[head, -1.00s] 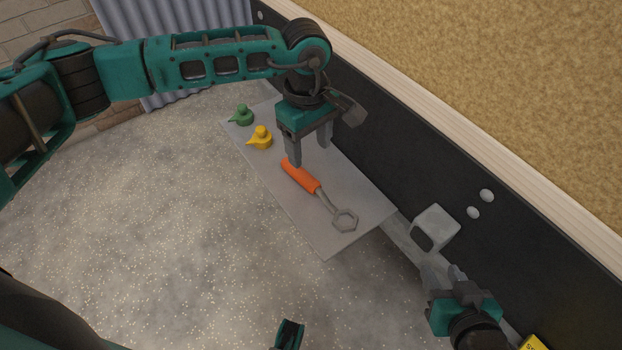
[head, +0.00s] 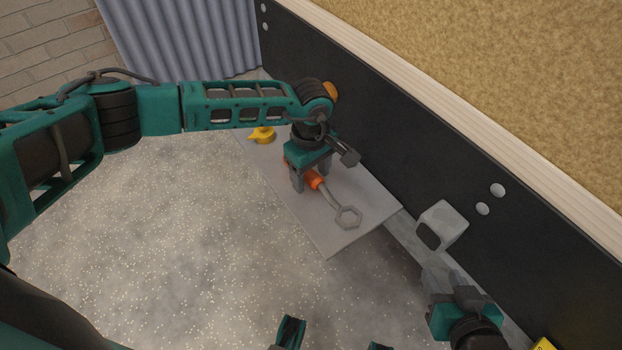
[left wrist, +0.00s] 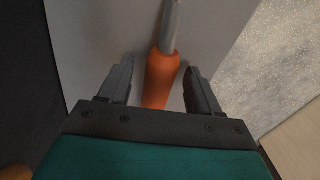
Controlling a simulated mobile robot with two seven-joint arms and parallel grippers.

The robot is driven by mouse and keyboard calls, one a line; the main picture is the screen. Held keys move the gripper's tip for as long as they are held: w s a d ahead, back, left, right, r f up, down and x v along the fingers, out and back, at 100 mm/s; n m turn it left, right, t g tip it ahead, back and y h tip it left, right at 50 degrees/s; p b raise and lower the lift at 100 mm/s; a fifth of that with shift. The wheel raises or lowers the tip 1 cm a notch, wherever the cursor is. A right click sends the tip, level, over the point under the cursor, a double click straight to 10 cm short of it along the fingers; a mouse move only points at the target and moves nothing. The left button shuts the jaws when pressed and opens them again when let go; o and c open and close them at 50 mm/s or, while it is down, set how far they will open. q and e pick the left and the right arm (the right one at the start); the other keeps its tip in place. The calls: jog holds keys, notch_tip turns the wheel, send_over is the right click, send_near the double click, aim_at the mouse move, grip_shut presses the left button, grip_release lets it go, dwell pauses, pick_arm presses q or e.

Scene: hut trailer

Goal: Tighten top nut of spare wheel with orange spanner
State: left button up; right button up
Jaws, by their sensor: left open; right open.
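The orange spanner lies on a flat grey shelf (head: 330,238). Its orange handle (head: 316,181) is partly hidden by my left gripper, and its grey ring end (head: 348,217) points toward the lower right. My left gripper (head: 311,182) is open and low over the handle. In the left wrist view, the handle (left wrist: 160,78) runs between the two open fingers (left wrist: 160,85), with a gap on each side. My right gripper (head: 446,277) is open and empty, beside the grey bracket on the dark wall. Neither the spare wheel nor its top nut can be made out.
A yellow knob-like piece (head: 262,135) sits at the shelf's far end, behind my left arm. A grey bracket (head: 441,224) and two pale bolt heads (head: 490,199) are on the dark wall (head: 400,150) along the shelf. Speckled ground (head: 180,240) is clear at left.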

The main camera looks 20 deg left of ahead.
pick_arm(q)
jog(key=shift+f, duration=0.1)
grip_shut()
dwell(0.6)
